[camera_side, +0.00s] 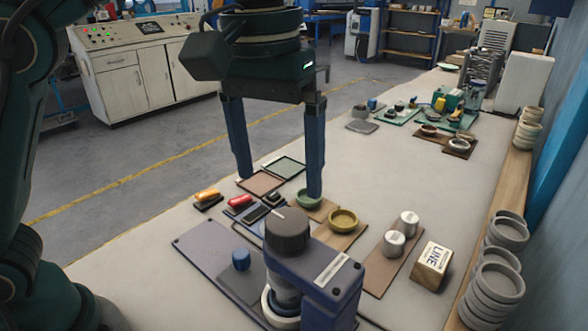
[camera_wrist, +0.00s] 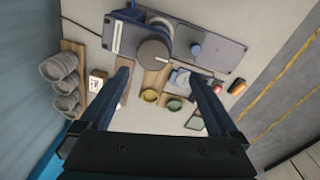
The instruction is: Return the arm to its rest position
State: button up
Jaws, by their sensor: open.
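My gripper (camera_side: 280,180) hangs above the workbench (camera_side: 430,185) with its two long blue fingers spread wide apart. Nothing is between the fingers. In the side view the fingers point down over the area of the green bowl (camera_side: 308,199) and the mats, and one finger hides part of that bowl. In the wrist view my gripper (camera_wrist: 162,92) shows its fingers reaching up the picture, apart and empty, with the yellow bowl (camera_wrist: 150,96) and green bowl seen below between them. My arm rises out of the top of the side view.
A blue machine with a dark round knob (camera_side: 287,230) stands at the front. Two metal cylinders (camera_side: 394,243) and a "LINE" block (camera_side: 432,266) sit to its right. Stacked grey bowls (camera_side: 494,290) line the wall-side shelf. Bare bench lies behind the mats.

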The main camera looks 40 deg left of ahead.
jog(key=s+a+r+t, duration=0.2)
jog(key=s+a, duration=0.4)
jog(key=a, duration=0.2)
jog(key=s+a+f+m+t, duration=0.2)
jog(key=s+a+f+t, duration=0.1)
jog(key=f, duration=0.6)
jog(key=shift+s+a+f, duration=0.25)
jog(key=shift+s+f, duration=0.1)
jog(key=shift+s, duration=0.3)
